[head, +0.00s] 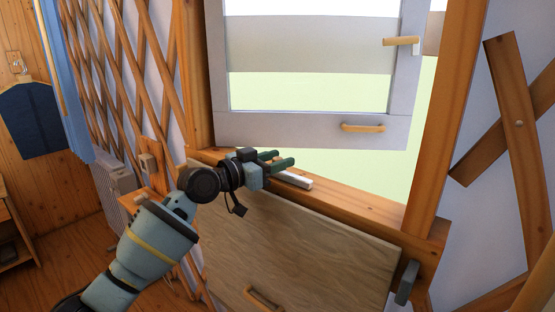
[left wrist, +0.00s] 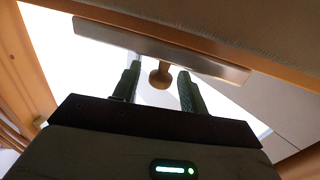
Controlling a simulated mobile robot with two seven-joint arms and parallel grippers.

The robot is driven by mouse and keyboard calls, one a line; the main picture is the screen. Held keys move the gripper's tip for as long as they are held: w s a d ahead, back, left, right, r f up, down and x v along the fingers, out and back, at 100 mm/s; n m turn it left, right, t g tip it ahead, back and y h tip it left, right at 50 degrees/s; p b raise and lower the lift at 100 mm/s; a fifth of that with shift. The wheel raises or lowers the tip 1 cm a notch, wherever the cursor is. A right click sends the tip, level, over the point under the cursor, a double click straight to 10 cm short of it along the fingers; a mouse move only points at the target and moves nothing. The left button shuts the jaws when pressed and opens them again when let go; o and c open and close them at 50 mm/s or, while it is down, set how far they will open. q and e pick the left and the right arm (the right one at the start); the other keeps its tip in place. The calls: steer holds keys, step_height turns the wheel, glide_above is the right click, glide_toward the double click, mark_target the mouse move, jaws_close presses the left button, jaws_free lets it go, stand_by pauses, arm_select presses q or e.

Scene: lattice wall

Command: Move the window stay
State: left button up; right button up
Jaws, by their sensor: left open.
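A pale bar, which looks like the window stay (head: 296,180), lies along the wooden sill (head: 350,203) below the open window. My left gripper (head: 284,159) is over the left part of the sill, beside the bar, with its green fingers apart and pointing right. In the left wrist view, a round brown knob (left wrist: 160,76) shows between the open fingertips (left wrist: 159,80), with a pale bar (left wrist: 150,45) beyond it. Whether the fingers touch the knob cannot be told. The bar's left end is hidden by my gripper in the head view. My right gripper is not in view.
The grey window sash (head: 300,130) hangs above the sill, with a wooden handle (head: 362,127) on its lower rail. A wooden panel (head: 330,255) is below the sill. A grey-green block (head: 406,283) is at its right. Lattice walls (head: 500,110) flank the opening.

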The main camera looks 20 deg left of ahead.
arm_select(q)
steer(key=shift+w+d, duration=0.15)
steer(key=shift+w, duration=0.1)
jaws_close()
